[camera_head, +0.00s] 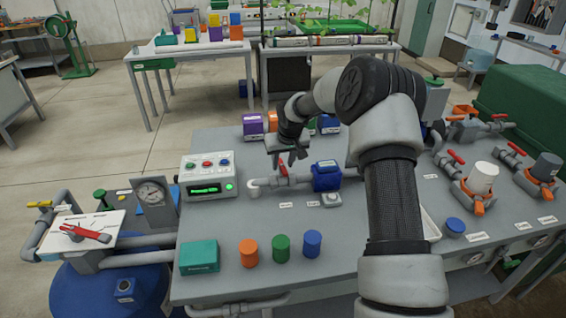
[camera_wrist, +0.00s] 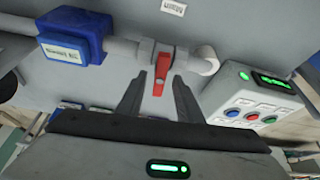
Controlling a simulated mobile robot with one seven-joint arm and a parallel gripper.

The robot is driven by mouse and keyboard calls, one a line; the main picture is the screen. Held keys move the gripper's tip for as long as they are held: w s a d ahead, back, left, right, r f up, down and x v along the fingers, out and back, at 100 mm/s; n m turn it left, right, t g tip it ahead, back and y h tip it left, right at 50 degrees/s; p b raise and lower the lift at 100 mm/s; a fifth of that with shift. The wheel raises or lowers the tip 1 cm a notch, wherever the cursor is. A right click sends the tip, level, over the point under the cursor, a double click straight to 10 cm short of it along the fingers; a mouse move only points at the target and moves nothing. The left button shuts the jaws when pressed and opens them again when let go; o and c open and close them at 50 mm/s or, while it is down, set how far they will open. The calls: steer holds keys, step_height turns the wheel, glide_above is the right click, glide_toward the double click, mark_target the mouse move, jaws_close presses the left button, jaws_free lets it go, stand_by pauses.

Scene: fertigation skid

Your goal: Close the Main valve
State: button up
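A small valve with a red lever handle (camera_head: 283,169) sits on a grey pipe between a white elbow and a blue box on the bench. The handle also shows in the wrist view (camera_wrist: 161,76), where it looks crosswise to the pipe. The small label (camera_wrist: 172,8) near the pipe is too blurred to read, so I cannot confirm this is the Main valve. My gripper (camera_head: 288,160) is just above the valve. In the wrist view its two fingers (camera_wrist: 158,90) are apart, one on each side of the handle, with gaps visible.
The blue box (camera_wrist: 73,36) and the control box with coloured buttons (camera_head: 208,174) flank the valve. Orange, green and blue cylinders (camera_head: 281,248) stand at the front. Other red-handled valves (camera_head: 455,157) are at right.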

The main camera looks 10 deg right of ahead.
jaws_close()
steer(key=shift+a+f+b, duration=0.1)
steer(key=shift+f+b, duration=0.1)
steer(key=shift+b, duration=0.3)
steer(key=shift+m+b, duration=0.4)
steer(key=shift+m, duration=0.1)
steer(key=shift+r+m+h, duration=0.2)
steer(key=shift+m+h, duration=0.1)
jaws_free()
steer(key=v, duration=1.7)
steer(key=shift+r+p, duration=0.25)
steer(key=shift+p, duration=0.2)
